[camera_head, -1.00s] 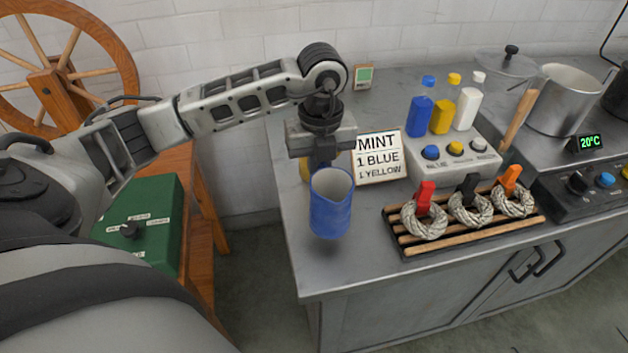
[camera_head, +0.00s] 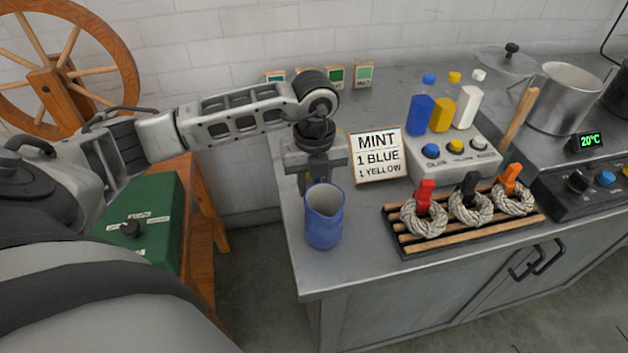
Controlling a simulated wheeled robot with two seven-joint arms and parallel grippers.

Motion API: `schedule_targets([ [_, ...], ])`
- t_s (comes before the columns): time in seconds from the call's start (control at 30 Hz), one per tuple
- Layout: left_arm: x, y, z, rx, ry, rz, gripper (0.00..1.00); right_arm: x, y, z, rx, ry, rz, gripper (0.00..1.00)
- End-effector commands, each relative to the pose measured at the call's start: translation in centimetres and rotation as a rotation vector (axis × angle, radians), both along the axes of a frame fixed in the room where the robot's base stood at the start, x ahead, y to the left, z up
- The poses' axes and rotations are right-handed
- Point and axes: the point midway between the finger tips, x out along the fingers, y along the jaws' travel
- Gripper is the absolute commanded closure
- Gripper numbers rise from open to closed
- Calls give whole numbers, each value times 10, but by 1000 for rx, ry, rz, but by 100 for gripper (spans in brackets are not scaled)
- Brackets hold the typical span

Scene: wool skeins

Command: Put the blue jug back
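The blue jug (camera_head: 324,218) stands upright on the grey counter near its left front corner. Its mouth faces up and looks empty. My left gripper (camera_head: 316,180) is just behind and above the jug, pointing down. Its fingers look spread apart, though the jug's rim hides their lower ends and the jug's handle. My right gripper is not in view.
A MINT sign (camera_head: 377,156) stands right of the gripper. A slatted rack (camera_head: 403,238) with several wool skeins (camera_head: 424,219) is right of the jug. Behind are a bottle dispenser (camera_head: 452,162) and a pot (camera_head: 566,98). The counter's front strip is clear.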

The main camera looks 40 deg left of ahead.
Motion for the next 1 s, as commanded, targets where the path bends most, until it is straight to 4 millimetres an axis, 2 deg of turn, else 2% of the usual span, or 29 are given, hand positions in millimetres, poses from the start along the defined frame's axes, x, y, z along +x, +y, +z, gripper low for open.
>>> schedule_targets([
  [0.27,0,0,6,0,-1,0,68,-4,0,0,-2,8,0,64],
  [0.37,1,0,20,-1,-4,0,68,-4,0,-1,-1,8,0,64],
  [0.7,0,-1,92,0,-5,-1,68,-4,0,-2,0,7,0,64],
  [0.83,0,-1,111,0,-4,0,68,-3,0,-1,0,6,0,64],
  [1.0,-1,-1,122,0,-1,0,68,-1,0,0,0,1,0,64],
])
